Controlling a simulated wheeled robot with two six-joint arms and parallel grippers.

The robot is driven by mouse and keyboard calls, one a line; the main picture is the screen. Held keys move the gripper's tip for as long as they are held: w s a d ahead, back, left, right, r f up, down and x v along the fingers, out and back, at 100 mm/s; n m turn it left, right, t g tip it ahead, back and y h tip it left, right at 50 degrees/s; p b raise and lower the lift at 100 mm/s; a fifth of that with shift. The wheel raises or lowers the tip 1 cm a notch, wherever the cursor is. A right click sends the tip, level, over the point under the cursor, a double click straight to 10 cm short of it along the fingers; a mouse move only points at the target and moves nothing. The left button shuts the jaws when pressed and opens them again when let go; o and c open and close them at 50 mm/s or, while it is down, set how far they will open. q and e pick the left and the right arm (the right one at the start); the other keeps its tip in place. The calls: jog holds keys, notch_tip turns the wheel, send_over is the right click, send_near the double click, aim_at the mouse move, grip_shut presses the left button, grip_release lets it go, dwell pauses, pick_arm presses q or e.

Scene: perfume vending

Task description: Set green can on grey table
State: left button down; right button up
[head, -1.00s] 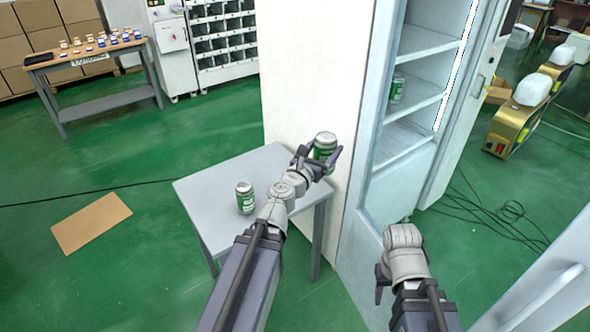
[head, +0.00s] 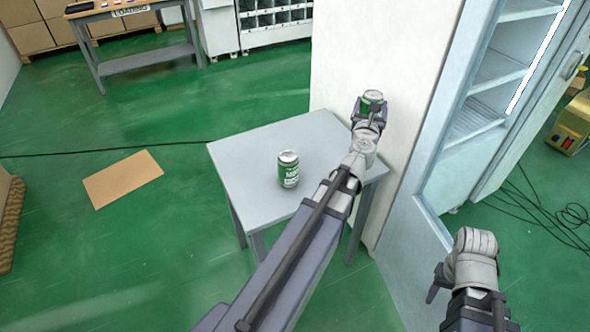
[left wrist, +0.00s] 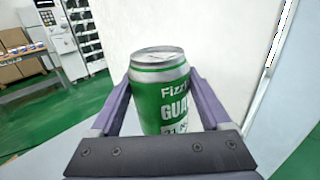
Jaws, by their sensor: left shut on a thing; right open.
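A green can (head: 371,98) with a silver top is held upright by my left gripper (head: 369,108), near the far right corner of the grey table (head: 240,152). The left wrist view shows the same green can (left wrist: 162,95) between the two purple fingers, which are shut on it. I cannot tell its exact height over the table. A second green can (head: 288,169) stands upright on the grey table, left of my left arm. My right gripper (head: 436,284) is at the lower right, apart from any can; its fingers are mostly hidden.
The table's left half is bare. A cardboard sheet (head: 123,179) and black cables (head: 540,215) lie on the floor.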

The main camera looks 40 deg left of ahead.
pick_arm(q)
jog(key=shift+s+a+f+n+g+y+b, duration=0.75)
jog(key=shift+a+f+n+g+y+b, duration=1.35)
jog(key=shift+a+f+y, duration=1.55)
jog(key=shift+h, duration=0.75)
jog(key=f+b, duration=0.6)
jog(key=b, duration=0.1)
jog(key=a+f+b, duration=0.1)
jog(key=f+b, duration=0.2)
jog(key=shift+f+b, duration=0.2)
jog(key=shift+b, duration=0.1)
pick_arm(e)
notch_tip(320, 180, down, 17)
pick_arm(q)
jog(key=shift+f, duration=0.1)
jog(key=shift+f, duration=0.15)
grip_release()
